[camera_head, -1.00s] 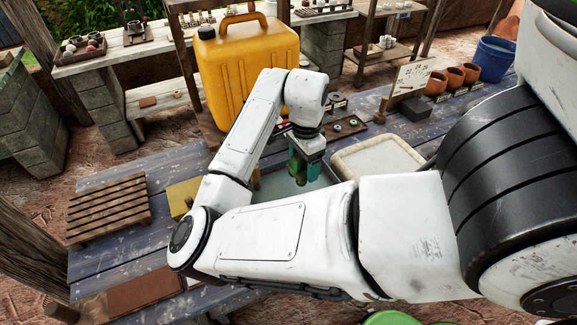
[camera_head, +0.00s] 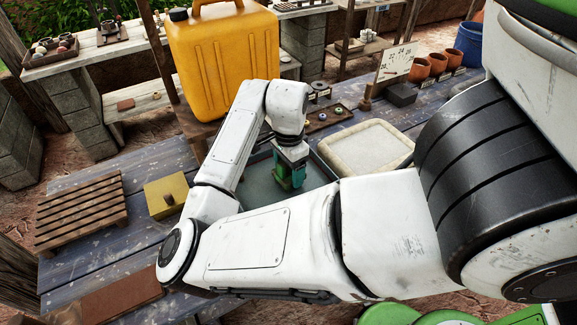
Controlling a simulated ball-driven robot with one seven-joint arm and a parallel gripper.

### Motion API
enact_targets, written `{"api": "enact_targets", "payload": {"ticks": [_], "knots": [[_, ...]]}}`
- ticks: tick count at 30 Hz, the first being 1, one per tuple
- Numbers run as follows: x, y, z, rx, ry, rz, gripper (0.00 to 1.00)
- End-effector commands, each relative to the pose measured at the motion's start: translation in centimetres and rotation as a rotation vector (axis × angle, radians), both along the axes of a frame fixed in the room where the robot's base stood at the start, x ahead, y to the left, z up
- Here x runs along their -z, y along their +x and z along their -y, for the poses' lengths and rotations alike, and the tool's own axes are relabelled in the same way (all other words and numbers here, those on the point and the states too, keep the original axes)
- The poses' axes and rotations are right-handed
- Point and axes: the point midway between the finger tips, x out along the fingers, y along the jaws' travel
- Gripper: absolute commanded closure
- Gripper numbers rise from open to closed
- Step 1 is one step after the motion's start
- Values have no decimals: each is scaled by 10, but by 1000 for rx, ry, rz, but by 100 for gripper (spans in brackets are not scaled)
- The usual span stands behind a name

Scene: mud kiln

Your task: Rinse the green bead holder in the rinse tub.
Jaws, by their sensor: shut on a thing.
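My gripper (camera_head: 292,164) points down over the rinse tub (camera_head: 325,180), a shallow grey rectangular tub on the blue plank table. It is shut on the green bead holder (camera_head: 283,184), of which only a small green part shows below and beside the fingers. The holder is inside the tub's outline, low over its grey surface; I cannot tell whether it touches the water. My own arm hides the near side of the tub.
A pale tray (camera_head: 367,147) stands right of the tub, and a yellow block (camera_head: 165,196) and slatted wooden rack (camera_head: 80,210) stand left. A large yellow jerrycan (camera_head: 222,65) rises behind. A small bead tray (camera_head: 325,117) lies behind the tub. Clay pots (camera_head: 419,69) stand far right.

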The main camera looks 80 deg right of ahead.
Motion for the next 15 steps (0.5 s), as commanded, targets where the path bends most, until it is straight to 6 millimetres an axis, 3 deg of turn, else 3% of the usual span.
{"api": "enact_targets", "payload": {"ticks": [15], "knots": [[49, 0, 0, -1, 1, -1, 57]]}}
